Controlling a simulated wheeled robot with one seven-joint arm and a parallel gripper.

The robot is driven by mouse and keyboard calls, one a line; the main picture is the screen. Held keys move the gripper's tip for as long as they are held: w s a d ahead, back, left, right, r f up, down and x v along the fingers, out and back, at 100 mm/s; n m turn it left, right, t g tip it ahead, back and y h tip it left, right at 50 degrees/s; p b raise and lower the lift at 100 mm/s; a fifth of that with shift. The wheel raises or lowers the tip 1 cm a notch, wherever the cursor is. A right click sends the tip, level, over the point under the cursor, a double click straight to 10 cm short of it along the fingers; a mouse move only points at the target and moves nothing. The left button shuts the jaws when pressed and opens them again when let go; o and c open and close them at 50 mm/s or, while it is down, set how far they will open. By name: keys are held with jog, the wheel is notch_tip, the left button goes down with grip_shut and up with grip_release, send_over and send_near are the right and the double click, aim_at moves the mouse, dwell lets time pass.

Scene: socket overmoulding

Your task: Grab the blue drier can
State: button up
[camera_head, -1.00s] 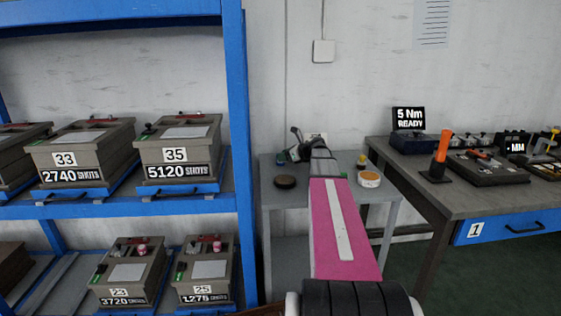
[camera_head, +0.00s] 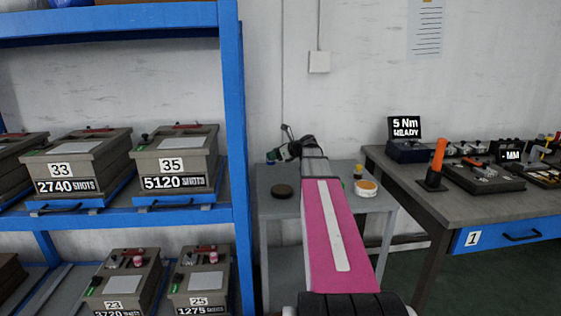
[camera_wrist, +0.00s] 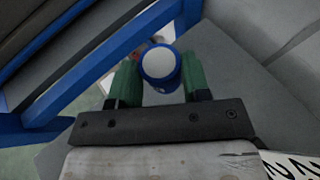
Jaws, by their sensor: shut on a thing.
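The blue drier can (camera_wrist: 160,67), with a round white top and blue rim, sits between the two green fingers of my gripper (camera_wrist: 157,84) in the wrist view. My gripper is shut on it. In the head view my gripper (camera_head: 283,154) is small and far off, above the back left of the small grey table (camera_head: 322,203). The can is hard to make out there. The wrist view does not show clearly whether the can's base touches a surface.
A dark round puck (camera_head: 282,191), an orange-and-white round tub (camera_head: 366,188) and a small yellow-topped bottle (camera_head: 358,172) stand on the grey table. A blue shelf rack (camera_head: 234,130) with numbered boxes rises close on the left. A workbench (camera_head: 425,196) with tools stands right.

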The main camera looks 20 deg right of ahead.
jog(key=a+r, duration=0.5)
jog(key=a, duration=0.3)
jog(key=shift+s+a, duration=0.25)
jog(key=shift+a, duration=0.05)
